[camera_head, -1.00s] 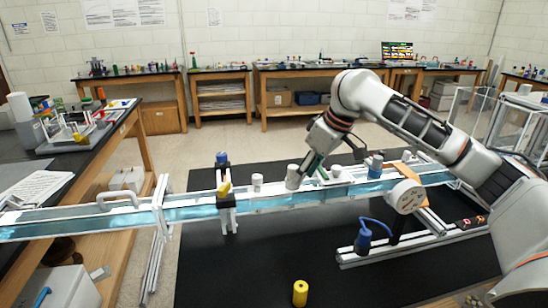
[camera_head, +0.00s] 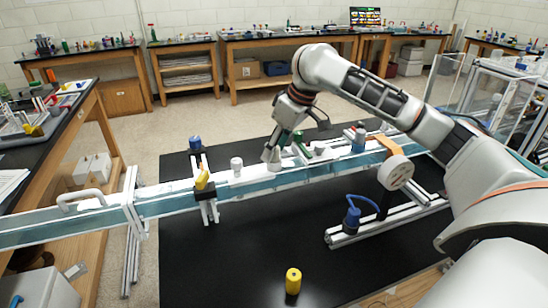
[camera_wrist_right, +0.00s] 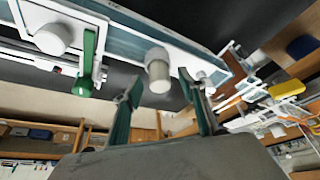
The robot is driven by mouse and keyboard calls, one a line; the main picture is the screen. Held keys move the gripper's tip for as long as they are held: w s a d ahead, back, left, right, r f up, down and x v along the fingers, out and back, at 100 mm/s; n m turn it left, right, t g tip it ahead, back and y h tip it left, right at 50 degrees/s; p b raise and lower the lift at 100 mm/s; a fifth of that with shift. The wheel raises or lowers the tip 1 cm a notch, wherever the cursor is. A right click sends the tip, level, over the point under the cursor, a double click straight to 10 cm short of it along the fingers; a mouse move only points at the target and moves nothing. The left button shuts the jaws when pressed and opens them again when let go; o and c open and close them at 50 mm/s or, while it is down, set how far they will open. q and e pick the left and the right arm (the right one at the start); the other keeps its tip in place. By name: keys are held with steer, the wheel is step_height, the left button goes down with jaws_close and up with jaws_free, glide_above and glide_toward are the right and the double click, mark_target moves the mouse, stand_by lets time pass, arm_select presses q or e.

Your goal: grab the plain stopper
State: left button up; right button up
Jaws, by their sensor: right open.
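The plain stopper is a pale grey-white cylinder on the white-and-blue extrusion frame; in the wrist view the stopper (camera_wrist_right: 158,72) stands in line with the gap between my fingertips. In the head view the stopper (camera_head: 271,157) is partly covered by my fingers. My right gripper (camera_head: 284,143) is above the rail, close to it. In the wrist view my right gripper (camera_wrist_right: 157,86) has its two dark green fingers apart, with nothing clamped between them. Whether a finger touches the stopper cannot be told. My left gripper is out of view.
Similar white cylinders flank it, one left (camera_head: 236,166) and one right (camera_head: 318,147). A green handle (camera_wrist_right: 88,62) stands close by. A yellow clamp (camera_head: 202,178), blue-topped part (camera_head: 358,138) and round grey disc (camera_head: 396,172) are on the frame. A yellow cylinder (camera_head: 293,281) stands on the open black tabletop.

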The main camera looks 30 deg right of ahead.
steer(key=shift+w+f, duration=0.15)
steer(key=shift+f, duration=0.1)
steer(key=c, duration=1.1)
steer(key=shift+r, duration=0.1)
